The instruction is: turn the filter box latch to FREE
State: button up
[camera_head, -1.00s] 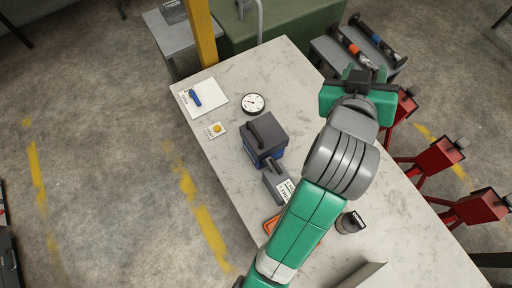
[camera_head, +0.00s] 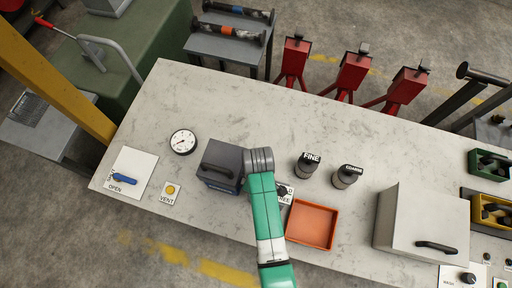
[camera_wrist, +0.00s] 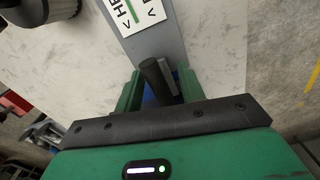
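The filter box (camera_head: 219,162), dark grey with a blue lower part, sits on the marble-topped table in the head view. Beside it is a label plate (camera_head: 287,194), partly covered by my arm, with the end of "FREE" readable. In the wrist view the label (camera_wrist: 137,12) shows upside down and cut off, on a grey strip. The dark latch lever (camera_wrist: 157,78) stands below it. My gripper (camera_wrist: 161,74) has its green fingers on either side of the lever, with a small gap visible on the left. In the head view my arm hides the gripper and latch.
An orange tray (camera_head: 312,225) lies close right of my arm. Two knobs, FINE (camera_head: 307,166) and another (camera_head: 346,176), stand behind it. A gauge (camera_head: 183,141), a VENT button (camera_head: 171,190) and a blue-handled valve (camera_head: 125,179) are left. A pale cabinet (camera_head: 395,220) stands right.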

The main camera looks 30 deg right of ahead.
jog(key=shift+w+f, duration=0.1)
jog(key=shift+f, duration=1)
grip_shut()
jog(key=shift+r, duration=0.1)
jog(key=m+p, duration=0.2)
jog(key=m, duration=0.1)
jog(key=shift+r+m, duration=0.1)
jog(key=shift+m, duration=0.3)
jog(key=m+p, duration=0.2)
jog(key=m, duration=0.3)
jog(key=shift+m, duration=0.3)
jog(key=m+p, duration=0.1)
jog(key=m, duration=0.3)
jog(key=shift+m+p, duration=0.55)
jog(key=shift+m, duration=1.65)
